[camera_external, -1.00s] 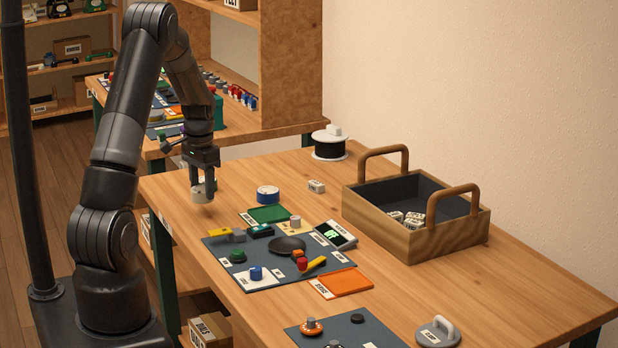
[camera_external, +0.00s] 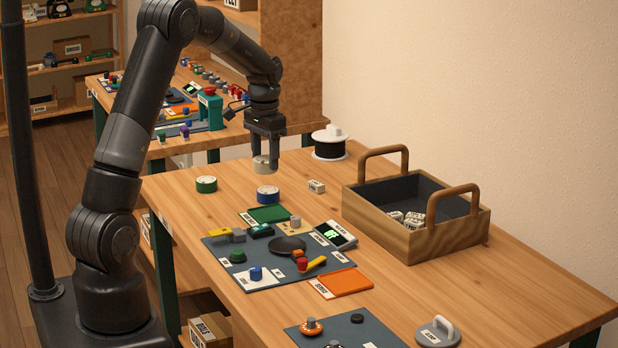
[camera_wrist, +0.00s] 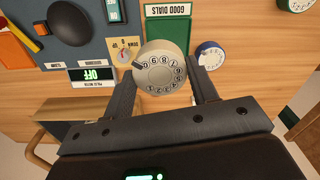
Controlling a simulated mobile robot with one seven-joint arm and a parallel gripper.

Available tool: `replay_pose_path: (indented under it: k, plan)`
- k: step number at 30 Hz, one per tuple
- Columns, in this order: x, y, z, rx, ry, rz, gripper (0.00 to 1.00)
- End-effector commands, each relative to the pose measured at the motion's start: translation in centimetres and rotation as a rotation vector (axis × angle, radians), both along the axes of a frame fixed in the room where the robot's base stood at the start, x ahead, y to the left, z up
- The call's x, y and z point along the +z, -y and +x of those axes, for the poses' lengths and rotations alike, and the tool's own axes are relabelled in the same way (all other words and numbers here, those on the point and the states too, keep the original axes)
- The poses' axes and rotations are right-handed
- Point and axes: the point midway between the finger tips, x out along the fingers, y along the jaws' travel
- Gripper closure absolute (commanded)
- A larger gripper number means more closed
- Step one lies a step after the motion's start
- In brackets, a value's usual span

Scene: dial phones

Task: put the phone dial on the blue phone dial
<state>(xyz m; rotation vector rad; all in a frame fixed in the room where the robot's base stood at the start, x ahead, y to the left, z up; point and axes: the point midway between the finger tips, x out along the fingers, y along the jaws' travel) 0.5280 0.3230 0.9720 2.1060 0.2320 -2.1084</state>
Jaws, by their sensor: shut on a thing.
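A cream phone dial (camera_external: 261,165) with a ring of numbers is between the fingers of my gripper (camera_external: 264,158), which is shut on it. In the wrist view the held dial (camera_wrist: 160,72) faces the camera. The blue phone dial (camera_external: 268,195) lies on the table. In the external view it is below the held dial with a gap between them. In the wrist view the blue dial (camera_wrist: 209,56) shows to the right of the held dial, beyond the right finger. A green dial (camera_external: 206,184) lies on the table to the left of the blue one.
A small cream block (camera_external: 317,187) and a wooden handled crate (camera_external: 400,240) are to the right. A wire spool (camera_external: 329,146) stands behind.

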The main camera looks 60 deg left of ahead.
Motion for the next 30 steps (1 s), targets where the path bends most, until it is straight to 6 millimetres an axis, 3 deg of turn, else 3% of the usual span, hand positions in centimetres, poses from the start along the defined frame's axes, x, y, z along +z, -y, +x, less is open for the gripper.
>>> replay_pose_path:
  k: [3, 9, 14, 24, 30]
  plan:
    - [0.6, 0.3, 3.4, -0.013, 0.002, 0.000, 0.73]
    - [1.1, 0.6, 6.1, -0.019, 0.001, -0.001, 0.73]
    - [-0.2, -1.4, 6.2, -0.018, -0.001, -0.002, 0.73]
    - [-4.6, -8.8, 5.4, -0.017, 0.000, -0.002, 0.73]
    - [-5.8, -10.7, 5.3, -0.020, 0.001, -0.002, 0.73]
